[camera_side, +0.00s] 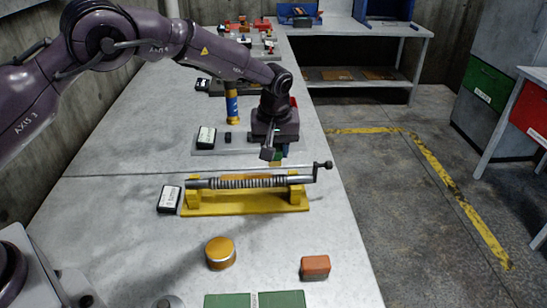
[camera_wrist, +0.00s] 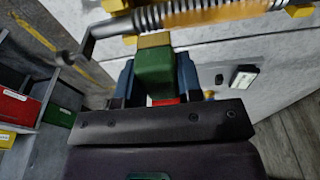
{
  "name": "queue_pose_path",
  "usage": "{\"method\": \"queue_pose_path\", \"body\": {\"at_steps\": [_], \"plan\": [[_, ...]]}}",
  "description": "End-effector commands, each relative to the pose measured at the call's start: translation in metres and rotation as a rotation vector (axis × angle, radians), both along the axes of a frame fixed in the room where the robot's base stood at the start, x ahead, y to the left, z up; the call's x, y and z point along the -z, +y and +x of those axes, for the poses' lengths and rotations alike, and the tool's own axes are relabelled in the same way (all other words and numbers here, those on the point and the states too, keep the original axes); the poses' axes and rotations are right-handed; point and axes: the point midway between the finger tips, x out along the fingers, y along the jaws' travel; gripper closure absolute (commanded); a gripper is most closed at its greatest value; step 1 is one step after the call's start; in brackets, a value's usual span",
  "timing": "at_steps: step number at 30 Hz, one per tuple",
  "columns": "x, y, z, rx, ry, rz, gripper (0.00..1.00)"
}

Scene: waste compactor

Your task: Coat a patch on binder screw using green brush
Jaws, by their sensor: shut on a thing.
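The binder screw (camera_side: 248,183) is a dark threaded rod lying level across a yellow stand (camera_side: 245,207), with a crank at its right end. An amber-orange patch shows along its far side and in the wrist view, where the screw (camera_wrist: 150,18) crosses the top. My gripper (camera_side: 271,150) is just behind the screw in the side view. In the wrist view, my gripper (camera_wrist: 155,82) is shut on the green brush (camera_wrist: 154,68). The brush's tan tip points at the screw and looks close to it; I cannot tell whether they touch. In the side view my gripper mostly hides the brush.
A round tin with an orange top (camera_side: 220,252), an orange-and-grey block (camera_side: 315,267) and green pads (camera_side: 228,300) are on the near table. A black labelled box (camera_side: 169,199) is left of the stand. A blue-and-yellow cylinder (camera_side: 232,103) stands behind.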

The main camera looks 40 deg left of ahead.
Motion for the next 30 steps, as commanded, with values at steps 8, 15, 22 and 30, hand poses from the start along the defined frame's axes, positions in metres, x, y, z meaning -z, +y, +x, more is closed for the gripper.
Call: {"method": "queue_pose_path", "body": {"at_steps": [8,15,22,30], "plan": [[-0.026,0.0,0.0,0.0,-0.003,0.0,0.89],[-0.037,0.0,0.0,0.0,0.0,0.0,0.89],[-0.037,0.0,0.0,0.0,0.0,0.0,0.89],[-0.037,-0.001,0.0,0.003,0.0,0.0,0.89]]}}
